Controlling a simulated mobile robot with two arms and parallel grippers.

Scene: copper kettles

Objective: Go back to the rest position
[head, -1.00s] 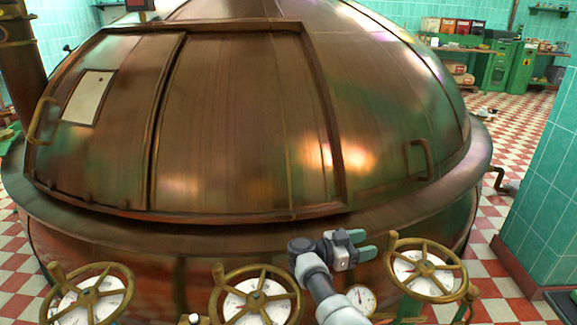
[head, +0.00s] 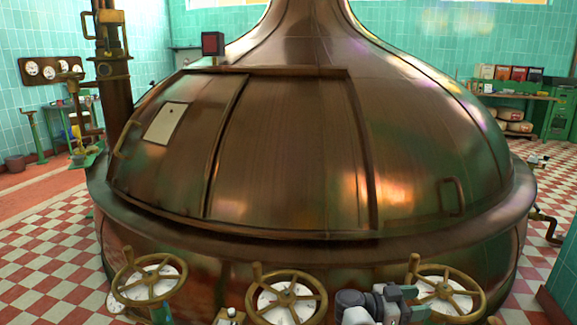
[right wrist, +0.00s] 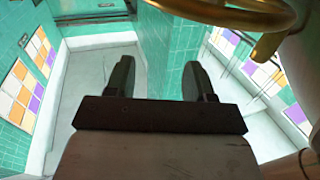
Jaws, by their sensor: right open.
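My right gripper (head: 411,302) shows at the bottom edge of the head view, in front of the copper kettle (head: 300,140) and beside the right brass handwheel (head: 446,292). In the right wrist view its two dark fingers (right wrist: 158,80) stand apart with nothing between them. A brass wheel rim (right wrist: 235,12) crosses the top of that view, close to the gripper; I cannot tell the exact gap. My left gripper is not in view.
More brass handwheels stand along the front: the middle one (head: 287,302) and the left one (head: 150,282). A pipe column (head: 112,75) rises at left. A green workbench (head: 556,118) stands at back right. Checkered floor (head: 50,245) is clear at left.

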